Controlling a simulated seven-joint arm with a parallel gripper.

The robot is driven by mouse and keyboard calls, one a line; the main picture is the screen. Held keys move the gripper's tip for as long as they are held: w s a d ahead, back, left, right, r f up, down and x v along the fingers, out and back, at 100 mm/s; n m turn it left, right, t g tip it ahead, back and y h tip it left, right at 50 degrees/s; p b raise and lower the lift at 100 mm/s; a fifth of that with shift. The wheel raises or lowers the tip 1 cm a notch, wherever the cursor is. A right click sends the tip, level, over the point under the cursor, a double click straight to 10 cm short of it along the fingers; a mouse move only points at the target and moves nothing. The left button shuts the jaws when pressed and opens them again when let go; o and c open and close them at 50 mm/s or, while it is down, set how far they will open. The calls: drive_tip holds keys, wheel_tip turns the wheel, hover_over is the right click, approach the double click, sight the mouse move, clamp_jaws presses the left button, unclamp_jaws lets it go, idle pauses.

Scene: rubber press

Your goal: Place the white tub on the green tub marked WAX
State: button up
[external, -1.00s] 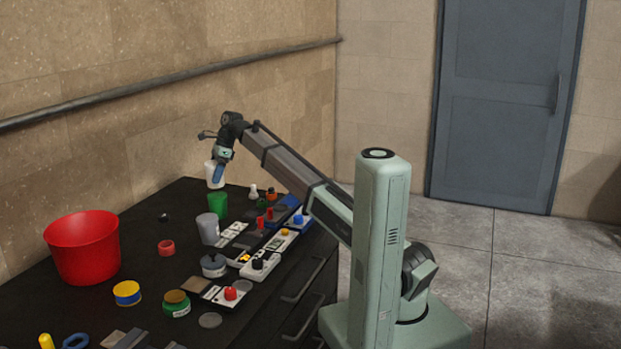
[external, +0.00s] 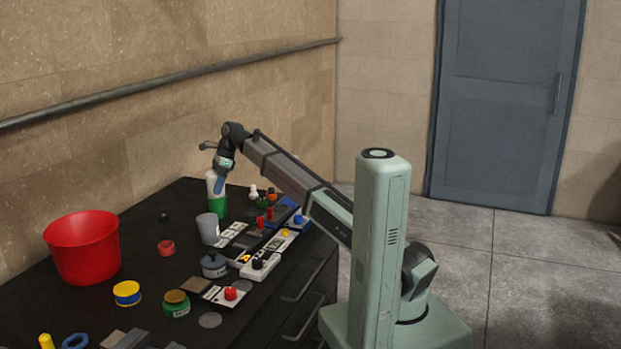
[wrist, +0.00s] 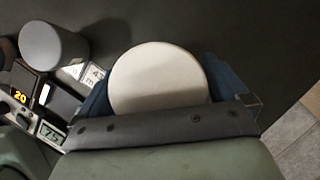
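The white tub (external: 211,181) is between the blue fingers of my gripper (external: 220,183), upright, at the far end of the bench. It sits directly above a green tub (external: 218,207), at or very near its rim; I cannot tell whether they touch. In the wrist view the white tub's round pale face (wrist: 158,78) fills the space between the fingers (wrist: 160,98) and hides what is below. No lettering can be read on this green tub.
A grey cup (external: 208,229) stands close in front of the green tub; it also shows in the wrist view (wrist: 52,45). Control boxes and small bottles crowd the right side. A red bucket (external: 82,247) stands at left. The dark bench left of the stack is mostly clear.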

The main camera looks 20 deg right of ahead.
drive_tip(key=v, duration=1.2)
drive_tip(key=shift+r, duration=0.15)
idle(0.3)
